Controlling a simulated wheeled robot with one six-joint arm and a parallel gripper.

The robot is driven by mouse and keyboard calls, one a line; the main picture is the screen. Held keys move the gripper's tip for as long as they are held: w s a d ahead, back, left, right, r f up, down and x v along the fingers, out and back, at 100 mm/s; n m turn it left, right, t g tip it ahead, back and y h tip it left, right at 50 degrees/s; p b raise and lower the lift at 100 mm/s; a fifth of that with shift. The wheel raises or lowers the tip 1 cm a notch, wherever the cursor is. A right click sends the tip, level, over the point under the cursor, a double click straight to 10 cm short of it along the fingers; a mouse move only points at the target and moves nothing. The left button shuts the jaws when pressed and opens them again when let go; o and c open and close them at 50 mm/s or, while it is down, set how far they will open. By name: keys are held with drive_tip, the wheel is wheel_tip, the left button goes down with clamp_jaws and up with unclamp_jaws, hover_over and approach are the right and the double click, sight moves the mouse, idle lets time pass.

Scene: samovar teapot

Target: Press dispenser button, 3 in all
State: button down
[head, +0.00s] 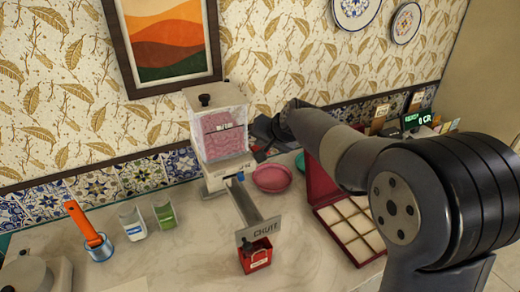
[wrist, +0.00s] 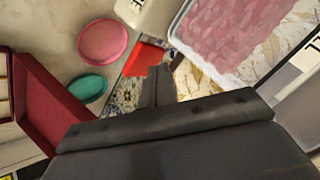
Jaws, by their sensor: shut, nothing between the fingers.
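The dispenser (head: 222,130) stands against the wall, with pink contents behind its clear hopper and a light base. Its hopper also shows at the upper right of the wrist view (wrist: 235,30). A small blue part (head: 240,177) sits at the base front, above the chute (head: 256,207); I cannot tell whether it is the button. My gripper (head: 263,140) is just right of the dispenser in the head view, partly hidden by my arm. In the wrist view its fingers (wrist: 160,85) are together and empty. I see no clear contact with the dispenser.
A red container (head: 255,258) stands at the chute's lower end. A pink bowl (head: 271,178), a teal bowl (wrist: 88,88) and an open red compartment box (head: 345,235) lie right of the dispenser. Two small containers (head: 132,222) (head: 165,213) and an orange-handled tool (head: 82,225) stand left.

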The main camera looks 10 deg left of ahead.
drive_tip(key=shift+f+b, duration=1.15)
drive_tip(key=shift+f, duration=0.2)
idle(0.7)
idle(0.4)
drive_tip(key=shift+r+p, duration=1.3)
drive_tip(key=shift+r, duration=0.45)
drive_tip(key=shift+r, duration=0.1)
wheel_tip(320, 180, up, 5)
drive_tip(key=p, duration=0.4)
drive_tip(key=shift+d, duration=0.15)
